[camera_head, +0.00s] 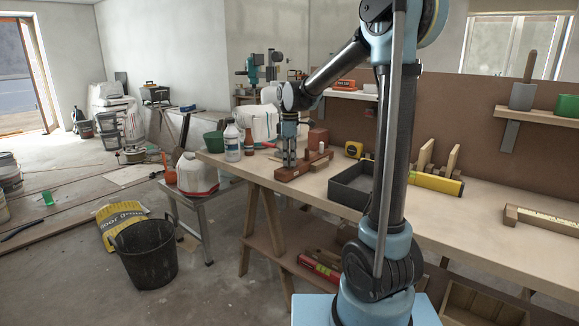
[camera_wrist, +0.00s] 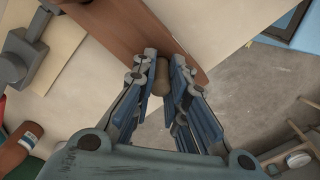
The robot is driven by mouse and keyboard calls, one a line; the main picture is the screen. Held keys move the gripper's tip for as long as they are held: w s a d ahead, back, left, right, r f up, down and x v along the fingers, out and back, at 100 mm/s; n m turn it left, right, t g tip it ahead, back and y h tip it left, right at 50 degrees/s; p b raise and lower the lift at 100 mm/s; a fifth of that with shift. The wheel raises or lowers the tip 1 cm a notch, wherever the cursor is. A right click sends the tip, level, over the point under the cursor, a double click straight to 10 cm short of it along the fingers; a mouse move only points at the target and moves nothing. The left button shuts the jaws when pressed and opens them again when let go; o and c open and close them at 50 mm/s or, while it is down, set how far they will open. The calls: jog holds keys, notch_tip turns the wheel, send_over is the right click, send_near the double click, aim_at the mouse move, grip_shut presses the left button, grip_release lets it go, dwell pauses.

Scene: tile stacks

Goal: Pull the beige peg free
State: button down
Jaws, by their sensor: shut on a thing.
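The reddish-brown peg block (camera_head: 303,168) lies on the workbench in the head view, with light pegs upright towards its right end. It also shows in the wrist view (camera_wrist: 125,25) as a long brown bar. My gripper (camera_head: 288,163) points down over the left end of the block. In the wrist view my gripper (camera_wrist: 165,62) is shut on the beige peg (camera_wrist: 163,80), which shows as a dull tan stub between the fingers. The fingers hide part of it, and I cannot tell whether its lower end is still in the block.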

jog(key=shift+r, duration=1.65)
dwell(1.3)
jog(key=shift+r, duration=2.85)
jog(key=shift+d, duration=0.1)
